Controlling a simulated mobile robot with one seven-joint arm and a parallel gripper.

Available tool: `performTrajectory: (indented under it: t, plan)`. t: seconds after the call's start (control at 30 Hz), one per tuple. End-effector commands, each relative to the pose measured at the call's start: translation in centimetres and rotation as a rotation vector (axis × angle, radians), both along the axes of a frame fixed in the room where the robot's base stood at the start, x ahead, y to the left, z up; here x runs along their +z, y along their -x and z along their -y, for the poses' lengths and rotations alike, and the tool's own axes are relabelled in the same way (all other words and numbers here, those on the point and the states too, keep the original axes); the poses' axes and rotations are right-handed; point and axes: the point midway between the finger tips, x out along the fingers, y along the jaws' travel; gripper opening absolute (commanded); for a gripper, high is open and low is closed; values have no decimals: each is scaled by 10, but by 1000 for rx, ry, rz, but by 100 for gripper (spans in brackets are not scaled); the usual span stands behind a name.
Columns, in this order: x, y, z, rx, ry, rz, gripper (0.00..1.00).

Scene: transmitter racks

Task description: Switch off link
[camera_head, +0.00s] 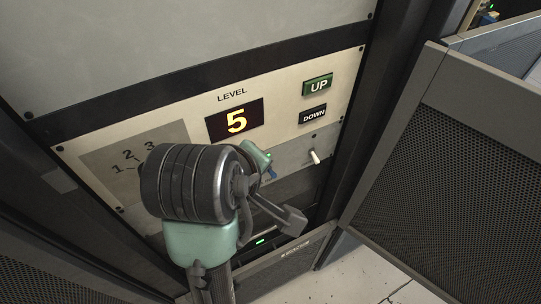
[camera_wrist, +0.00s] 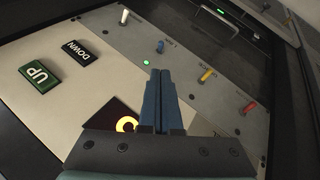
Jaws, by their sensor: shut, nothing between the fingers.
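A row of toggle switches is on the grey strip of the rack panel. In the wrist view there is a white one (camera_wrist: 124,16), a blue one (camera_wrist: 160,46), a yellow one (camera_wrist: 207,74) and a red one (camera_wrist: 247,108). Small labels beside them are too small to read, so I cannot tell which is link. A green light (camera_wrist: 145,63) glows near the blue switch. My gripper (camera_wrist: 160,72) is shut and empty, its tips appearing just below the blue switch in the picture; contact is not visible. In the head view my arm hides much of the strip; the white switch (camera_head: 315,157) shows.
The panel has a level display (camera_head: 235,119) reading 5, a green UP button (camera_head: 318,86) and a black DOWN button (camera_head: 313,114). A numbered area (camera_head: 125,158) is at left. A perforated door (camera_head: 460,150) stands at right, with pale floor (camera_head: 365,270) below.

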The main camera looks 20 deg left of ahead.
Motion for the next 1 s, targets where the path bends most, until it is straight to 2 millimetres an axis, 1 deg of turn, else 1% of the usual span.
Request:
performTrajectory:
  t: [0.33,0.43,0.57,0.83,1.0]
  plan:
    - [-2,-1,0,-1,1,0,0]
    - [-8,-5,0,-1,2,-3,0]
    - [-24,-16,0,-3,2,-5,0]
    - [-64,-45,-2,-1,2,-4,0]
    - [-77,-55,-3,-1,0,0,0]
